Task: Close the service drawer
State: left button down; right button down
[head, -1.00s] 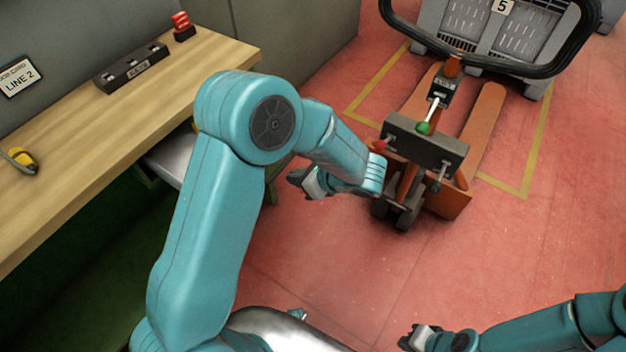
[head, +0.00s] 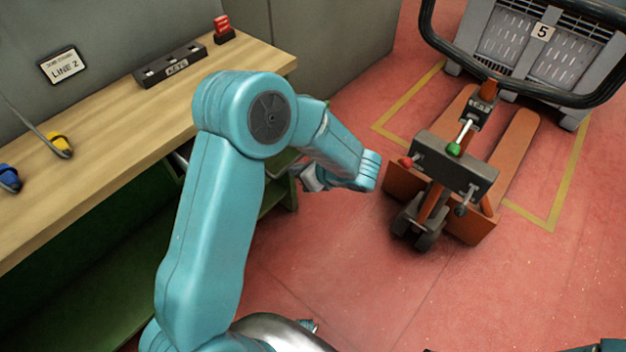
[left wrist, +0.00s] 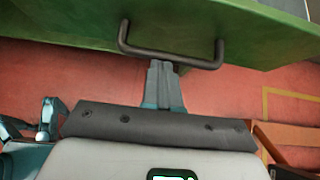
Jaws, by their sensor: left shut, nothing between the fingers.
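The service drawer's green front (left wrist: 230,22) shows in the left wrist view, with a dark bar handle (left wrist: 172,56) across it. My left gripper (left wrist: 163,72) is shut and empty, its fingertips at the middle of the handle; I cannot tell whether they touch it. In the head view my left gripper (head: 305,178) is beside the end of the bench. My right gripper is out of view.
An orange pallet jack (head: 455,165) stands right of my left gripper, before a grey crate (head: 545,50). Red floor between is clear.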

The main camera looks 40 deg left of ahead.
pick_arm(q)
jog(key=a, duration=0.6)
jog(key=w+a, duration=0.1)
jog(key=a, duration=0.5)
jog(key=a+b, duration=0.1)
jog(key=a, duration=0.5)
jog(key=shift+w+a, duration=0.25)
jog(key=shift+a+r, duration=0.1)
jog(key=shift+a, duration=0.1)
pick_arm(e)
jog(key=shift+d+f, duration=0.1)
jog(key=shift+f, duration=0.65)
pick_arm(q)
jog(key=shift+r, duration=0.1)
